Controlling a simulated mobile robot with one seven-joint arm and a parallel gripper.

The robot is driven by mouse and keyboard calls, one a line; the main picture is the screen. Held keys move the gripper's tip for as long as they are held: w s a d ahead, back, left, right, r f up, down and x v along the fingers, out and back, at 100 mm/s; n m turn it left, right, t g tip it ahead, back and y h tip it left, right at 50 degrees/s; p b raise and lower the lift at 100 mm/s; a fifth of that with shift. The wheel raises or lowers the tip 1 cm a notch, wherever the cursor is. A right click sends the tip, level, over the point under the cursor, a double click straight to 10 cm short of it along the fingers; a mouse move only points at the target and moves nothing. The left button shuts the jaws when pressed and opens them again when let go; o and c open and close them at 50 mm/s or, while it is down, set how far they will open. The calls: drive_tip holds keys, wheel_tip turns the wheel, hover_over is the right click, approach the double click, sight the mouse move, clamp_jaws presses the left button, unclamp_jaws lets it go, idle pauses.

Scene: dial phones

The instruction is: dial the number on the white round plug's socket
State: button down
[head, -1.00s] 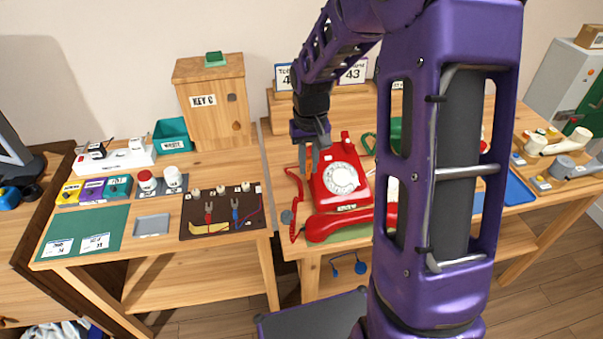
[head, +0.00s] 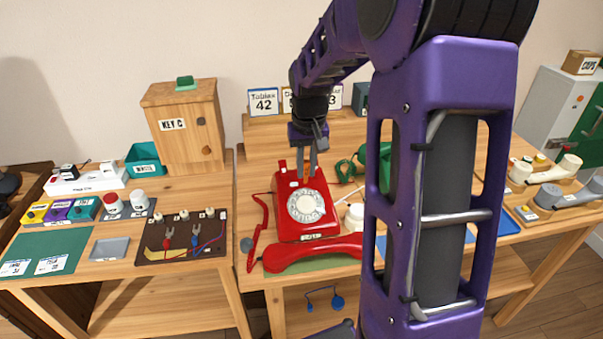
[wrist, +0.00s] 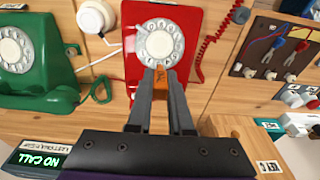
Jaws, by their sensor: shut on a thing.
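The red dial phone (head: 302,208) sits on the middle table, with its white dial (head: 306,206) facing up. Its red handset (head: 312,253) lies off the phone along the near side. My gripper (head: 310,165) is above the phone's far part, pointing down. In the wrist view my gripper (wrist: 160,82) is shut on a small orange piece (wrist: 160,75), whose tip overlaps the dial's lower edge. A green dial phone (wrist: 30,45) stands beside the red one, partly hidden by my arm in the head view. I cannot tell which item is the white round plug.
A white round object (wrist: 96,16) with a cable lies between the phones. Name cards such as Tobias 42 (head: 263,101) stand behind. A display (wrist: 42,160) reads NO CALL. A dark board (head: 180,238) with wires and clips lies on the left table.

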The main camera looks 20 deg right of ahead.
drive_tip(key=shift+w+d+f+b, duration=0.1)
drive_tip(key=shift+w+f+b, duration=0.2)
drive_tip(key=shift+f+b, duration=0.35)
drive_tip(key=shift+w+d+f+b, duration=0.1)
drive_tip(key=shift+w+f+b, duration=0.25)
drive_tip(key=shift+f, duration=0.4)
drive_tip(key=shift+w+f+b, duration=0.35)
drive_tip(key=shift+f+b, duration=0.2)
drive_tip(key=shift+f, duration=0.2)
drive_tip(key=shift+w+d+f, duration=0.1)
drive_tip(key=shift+w+f, duration=0.05)
drive_tip(key=shift+f, duration=0.2)
drive_tip(key=shift+w+f, duration=0.2)
drive_tip(key=shift+f, duration=0.25)
drive_tip(key=shift+d, duration=0.1)
drive_tip(key=shift+s+d, duration=0.25)
drive_tip(key=shift+d, duration=0.3)
drive_tip(key=shift+d+f, duration=0.1)
